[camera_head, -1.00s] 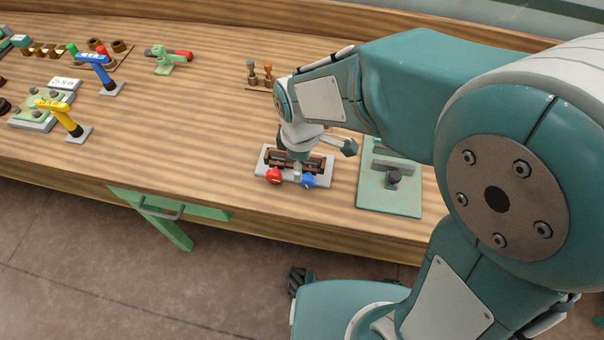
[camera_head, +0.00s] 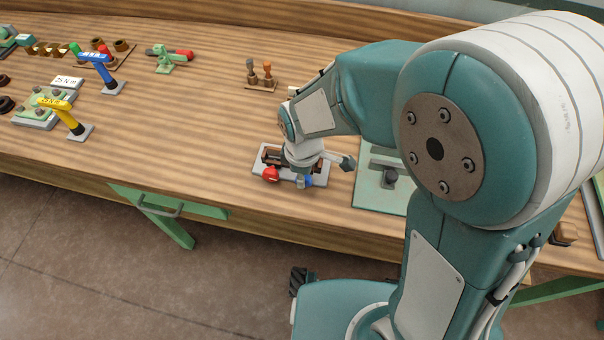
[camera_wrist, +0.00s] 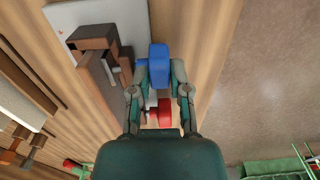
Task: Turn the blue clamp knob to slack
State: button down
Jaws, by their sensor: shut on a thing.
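The clamp fixture is a pale plate (camera_head: 262,157) with dark brown blocks, near the front edge of the bench.
A green plate fixture (camera_head: 372,190) stands just right, partly behind my arm. Two stamp-like handles (camera_head: 260,76) stand behind. Yellow (camera_head: 62,113) and blue (camera_head: 97,66) T-shaped tools are at the left. The bench between them and the clamp is bare.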

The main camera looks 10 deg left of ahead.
jog(key=shift+h, duration=0.3)
jog(key=h, duration=0.2)
jog(key=a+h, duration=0.1)
jog(key=h, duration=0.1)
jog(key=shift+f, duration=0.25)
jog(key=shift+w+a+f+g+h, duration=0.1)
jog(key=shift+g+h, duration=0.05)
jog(key=shift+h, duration=0.9)
jog(key=shift+w+a+f+g+h, duration=0.1)
jog(key=shift+g+h, duration=0.05)
jog(key=shift+h, duration=0.9)
jog(key=shift+r, duration=0.1)
jog(key=c, duration=0.6)
grip_release()
jog(key=v, duration=1.2)
jog(key=shift+w+a+f, duration=0.1)
jog(key=shift+a+f, duration=0.15)
